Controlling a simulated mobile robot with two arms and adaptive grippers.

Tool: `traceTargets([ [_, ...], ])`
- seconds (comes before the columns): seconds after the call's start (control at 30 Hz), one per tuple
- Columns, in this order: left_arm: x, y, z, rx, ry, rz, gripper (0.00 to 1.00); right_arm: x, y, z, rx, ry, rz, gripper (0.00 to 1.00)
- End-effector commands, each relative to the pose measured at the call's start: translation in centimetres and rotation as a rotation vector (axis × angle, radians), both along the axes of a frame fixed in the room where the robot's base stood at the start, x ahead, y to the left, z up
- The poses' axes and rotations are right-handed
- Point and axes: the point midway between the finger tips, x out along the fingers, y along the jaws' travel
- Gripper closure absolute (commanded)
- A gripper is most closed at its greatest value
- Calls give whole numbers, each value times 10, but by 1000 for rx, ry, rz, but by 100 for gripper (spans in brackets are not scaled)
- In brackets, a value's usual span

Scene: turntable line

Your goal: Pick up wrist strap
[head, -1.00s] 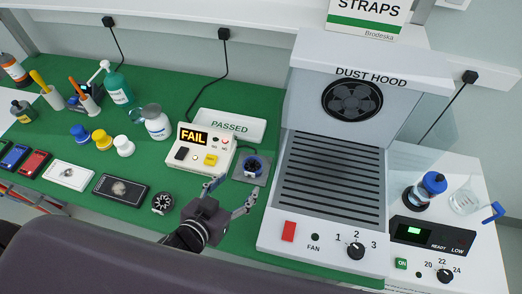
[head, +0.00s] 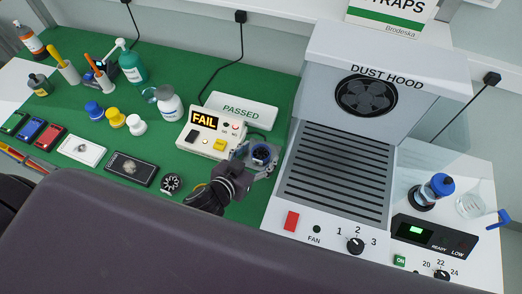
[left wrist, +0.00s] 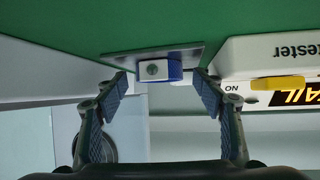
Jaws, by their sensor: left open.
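The wrist strap, a small blue band (head: 262,153) with a dark middle, sits on a grey metal plate beside the tester in the head view. In the left wrist view the blue strap (left wrist: 152,70) shows a round metal stud and stands against the plate (left wrist: 190,54). My left gripper (head: 257,161) is open, with a finger toward each side of the strap. In the left wrist view the open fingers (left wrist: 163,84) are spread wider than the strap, apart from it, with nothing between the pads. My right gripper is not in view.
The tester (head: 206,131), its display reading FAIL, stands close left of the strap. The PASSED tray (head: 240,111) is behind it, and the dust hood (head: 292,185) rises close on the right.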

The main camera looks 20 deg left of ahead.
Motion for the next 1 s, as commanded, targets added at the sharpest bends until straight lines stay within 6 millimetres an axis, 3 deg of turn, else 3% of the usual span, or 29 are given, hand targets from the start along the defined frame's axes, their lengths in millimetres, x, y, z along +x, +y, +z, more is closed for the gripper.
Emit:
traceTargets([
  [0.3,3,-1,-2,-1,1,0,38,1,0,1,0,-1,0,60],
  [0.7,3,-1,-2,0,1,-1,82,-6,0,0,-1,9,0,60],
  [1.0,3,-1,1,0,0,0,84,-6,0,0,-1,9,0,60],
])
